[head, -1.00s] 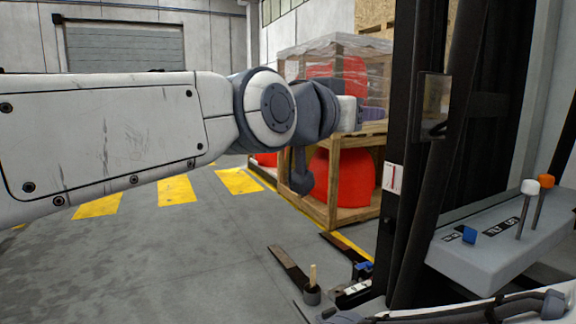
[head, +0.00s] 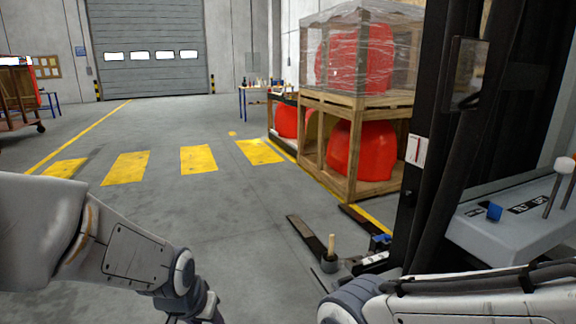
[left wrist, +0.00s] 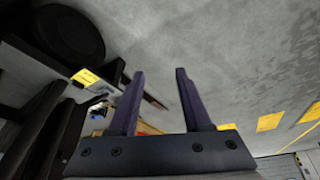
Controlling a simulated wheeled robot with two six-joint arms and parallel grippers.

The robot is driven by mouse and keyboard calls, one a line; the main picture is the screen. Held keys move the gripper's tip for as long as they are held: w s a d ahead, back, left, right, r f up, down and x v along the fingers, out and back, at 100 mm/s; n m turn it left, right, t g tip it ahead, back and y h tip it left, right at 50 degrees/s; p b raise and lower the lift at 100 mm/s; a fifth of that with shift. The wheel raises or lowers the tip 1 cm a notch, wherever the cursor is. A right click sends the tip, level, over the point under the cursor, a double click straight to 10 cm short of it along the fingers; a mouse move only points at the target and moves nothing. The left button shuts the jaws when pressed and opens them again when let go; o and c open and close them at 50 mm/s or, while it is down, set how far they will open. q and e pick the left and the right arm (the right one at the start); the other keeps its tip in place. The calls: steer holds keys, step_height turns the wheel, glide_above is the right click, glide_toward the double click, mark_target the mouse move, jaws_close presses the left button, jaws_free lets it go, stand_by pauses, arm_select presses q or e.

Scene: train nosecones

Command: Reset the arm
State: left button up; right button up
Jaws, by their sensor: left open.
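My left arm comes in from the lower left of the head view, bent downward, and its gripper is below the picture's edge there. In the left wrist view my left gripper (left wrist: 158,85) shows two dark purple fingers held apart with nothing between them. Grey floor lies beyond the fingertips. My right arm shows at the lower right of the head view, but its gripper is not visible.
Wooden crates (head: 345,190) with red nosecones (head: 362,152) stand at right of centre. A control panel (head: 510,230) with levers and a dark mast (head: 437,200) are at right. Yellow floor markings (head: 198,159) cross open floor. A shutter door (head: 150,60) is behind.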

arm_select(q)
steer(key=s+a+f+n+g, duration=0.1)
steer(key=s+a+f+g, duration=0.15)
steer(key=s, duration=0.25)
steer(key=s+d+r+m+g+p, duration=0.2)
steer(key=s+d+r+m+p, duration=0.5)
steer(key=s+d+r+p, duration=0.3)
steer(key=s+d+r, duration=0.3)
steer(key=r, duration=0.2)
steer(key=shift+s+d+r+h, duration=0.2)
steer(key=shift+s+h, duration=0.05)
steer(key=shift+h, duration=0.05)
